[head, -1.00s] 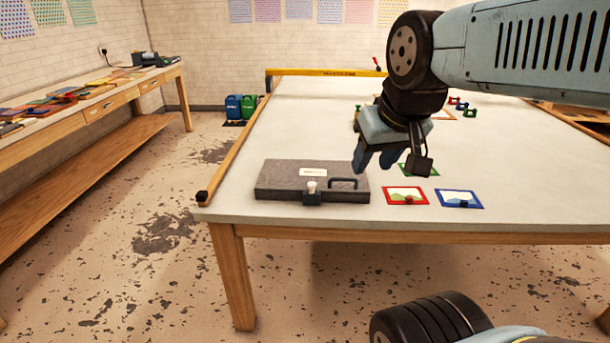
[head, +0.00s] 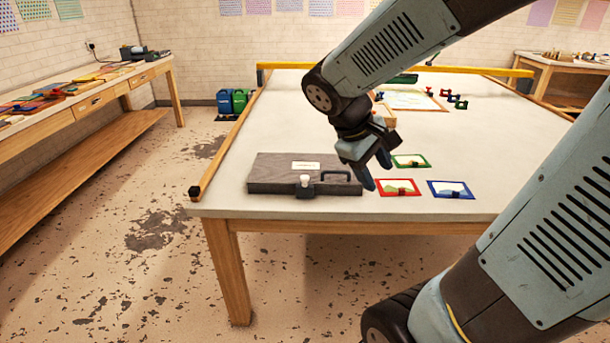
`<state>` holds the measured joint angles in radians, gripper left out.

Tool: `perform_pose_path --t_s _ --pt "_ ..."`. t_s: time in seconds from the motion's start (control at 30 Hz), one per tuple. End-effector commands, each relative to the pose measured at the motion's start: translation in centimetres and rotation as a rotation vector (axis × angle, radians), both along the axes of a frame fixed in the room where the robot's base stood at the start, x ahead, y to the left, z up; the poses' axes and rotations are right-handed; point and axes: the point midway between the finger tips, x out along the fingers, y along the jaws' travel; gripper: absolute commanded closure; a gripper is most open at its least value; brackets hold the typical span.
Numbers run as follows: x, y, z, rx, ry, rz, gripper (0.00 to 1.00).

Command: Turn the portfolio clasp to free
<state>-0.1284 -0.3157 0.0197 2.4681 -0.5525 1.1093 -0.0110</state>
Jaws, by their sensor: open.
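The portfolio (head: 273,170) is a flat dark grey case with a white label and a dark handle. It lies near the front left corner of the table. Its clasp (head: 305,184) sits at the middle of the front edge, a dark block with a white knob on top. My gripper (head: 378,172) is open and empty. It points down, just right of the case's right end and its handle, apart from the clasp. How the clasp is turned is too small to tell.
Red (head: 398,187), blue (head: 451,189) and green (head: 410,161) framed pictures lie right of the case. A wooden rail (head: 228,145) runs along the table's left edge. Small coloured clamps (head: 455,101) and a framed sheet (head: 411,100) lie farther back. The table right of the pictures is clear.

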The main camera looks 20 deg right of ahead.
Motion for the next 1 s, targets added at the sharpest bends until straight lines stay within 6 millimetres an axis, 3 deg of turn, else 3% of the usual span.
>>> perform_pose_path --t_s 0.3,0.53,0.77,1.0 --pt "4.6 -1.6 -2.9 -0.336 0.26 0.227 0.46" --pt "8.9 -1.4 -4.9 -0.581 0.408 0.413 0.46" --pt "13.6 0.4 -7.6 -0.82 0.517 0.622 0.46" --pt "18.2 4.0 -11.7 -1.057 0.587 0.859 0.46"
